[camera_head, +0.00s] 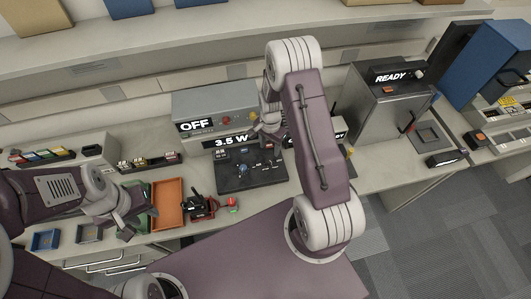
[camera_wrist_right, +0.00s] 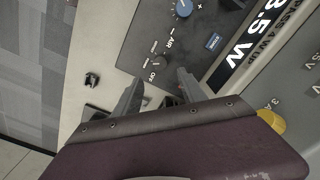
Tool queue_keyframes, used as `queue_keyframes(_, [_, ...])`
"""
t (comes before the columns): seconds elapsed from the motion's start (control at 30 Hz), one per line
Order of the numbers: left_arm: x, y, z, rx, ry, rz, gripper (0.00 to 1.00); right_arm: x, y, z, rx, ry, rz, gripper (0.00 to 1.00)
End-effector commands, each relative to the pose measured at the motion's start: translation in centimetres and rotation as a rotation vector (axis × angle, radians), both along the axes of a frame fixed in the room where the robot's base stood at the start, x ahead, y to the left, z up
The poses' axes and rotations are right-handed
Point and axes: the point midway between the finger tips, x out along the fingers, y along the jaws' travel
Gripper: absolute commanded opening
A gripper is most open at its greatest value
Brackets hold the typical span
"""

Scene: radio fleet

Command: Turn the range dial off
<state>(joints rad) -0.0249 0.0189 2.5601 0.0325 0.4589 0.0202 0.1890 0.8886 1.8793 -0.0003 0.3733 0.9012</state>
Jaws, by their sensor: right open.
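A black control panel (camera_head: 238,182) stands on the bench below a lit "3.5 W" display (camera_head: 231,141). In the right wrist view the panel carries a blue knob (camera_wrist_right: 183,8) and a scale marked "AIR" and "OFF" (camera_wrist_right: 152,77). I cannot make out clearly which dial is the range dial. In the head view my right arm covers part of the panel. My left gripper (camera_head: 128,207) hangs over the left bench, away from the panel.
A grey box with an "OFF" display (camera_head: 195,125) stands behind the panel. A grey "READY" box (camera_head: 387,98) is to the right. An orange tray (camera_head: 168,204) and a dark device with a red part (camera_head: 200,207) lie to the left. A yellow knob (camera_wrist_right: 271,120) shows in the wrist view.

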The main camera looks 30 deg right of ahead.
Motion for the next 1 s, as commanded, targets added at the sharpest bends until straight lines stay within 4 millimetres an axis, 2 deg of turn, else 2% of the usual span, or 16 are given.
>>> queue_keyframes(0.13, [0.0, 0.0, 0.5, 0.0, 0.0, 0.0, 0.36, -0.1, 0.1, -1.9, 0.001, 0.005, 0.002, 0.49])
queue_keyframes(0.4, [0.0, 0.0, 1.8, 0.0, 0.0, 0.0, 0.36, -0.2, 0.1, -7.2, 0.001, 0.005, 0.003, 0.49])
queue_keyframes(0.5, [0.0, 0.0, 2.0, 0.0, 0.0, 0.0, 0.36, 0.0, 0.1, -8.3, 0.0, 0.001, 0.003, 0.49])
queue_keyframes(0.83, [0.0, 0.0, 2.0, 0.0, 0.0, 0.0, 0.36, 0.0, 0.1, -9.1, 0.0, 0.0, 0.003, 0.49])
queue_keyframes(0.87, [0.0, 0.0, 2.0, 0.0, 0.0, 0.0, 0.36, 0.0, 0.1, -9.0, 0.0, 0.0, 0.003, 0.43])
queue_keyframes(1.0, [0.0, 0.0, 2.0, 0.0, 0.0, 0.0, 0.36, 0.0, 0.1, -9.0, 0.0, 0.0, 0.003, 0.04])
